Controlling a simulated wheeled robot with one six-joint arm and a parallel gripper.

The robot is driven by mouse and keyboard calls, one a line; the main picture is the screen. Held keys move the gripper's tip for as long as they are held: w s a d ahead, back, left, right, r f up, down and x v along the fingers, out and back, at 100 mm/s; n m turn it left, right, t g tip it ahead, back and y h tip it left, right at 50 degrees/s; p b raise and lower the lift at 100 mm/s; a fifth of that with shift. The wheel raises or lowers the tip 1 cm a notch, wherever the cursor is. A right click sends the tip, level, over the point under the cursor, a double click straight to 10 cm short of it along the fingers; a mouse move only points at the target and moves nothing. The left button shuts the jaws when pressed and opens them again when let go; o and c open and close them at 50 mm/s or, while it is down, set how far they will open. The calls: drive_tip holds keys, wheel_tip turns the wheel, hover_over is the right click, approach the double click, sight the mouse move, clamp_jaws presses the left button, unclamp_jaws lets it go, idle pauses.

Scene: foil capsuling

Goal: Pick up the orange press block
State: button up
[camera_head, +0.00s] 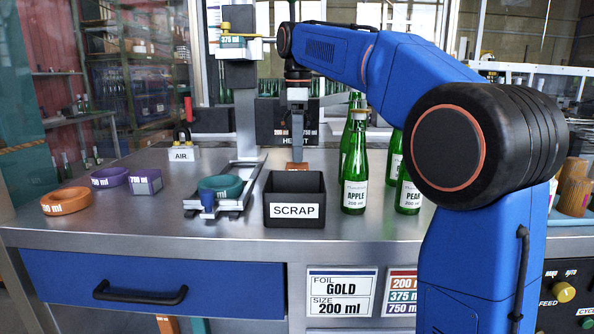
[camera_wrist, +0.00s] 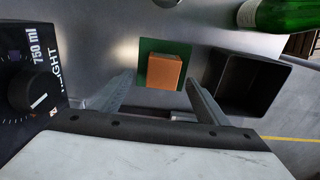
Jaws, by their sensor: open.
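The orange press block (camera_wrist: 164,71) sits on a green square (camera_wrist: 148,47) in the wrist view, ahead of and between my two fingers. In the head view only a bit of the orange block (camera_head: 297,168) shows, behind the scrap bin. My gripper (camera_wrist: 160,82) is open and empty, with one finger to each side of the block in the picture. In the head view my gripper (camera_head: 298,158) points down over the block. I cannot tell the height left between fingertips and block.
The black SCRAP bin (camera_head: 294,211) stands just in front of the block. A slide fixture with a teal ring (camera_head: 220,187) is on the left. An orange ring (camera_head: 65,201) and purple block (camera_head: 146,181) lie farther left.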

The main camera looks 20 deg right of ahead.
sight(299, 165)
drive_tip(key=shift+s+f, duration=0.2)
drive_tip(key=shift+f, duration=1.25)
drive_tip(key=shift+s+f, duration=0.15)
drive_tip(key=shift+f, duration=1.25)
drive_tip(key=c, duration=1.2)
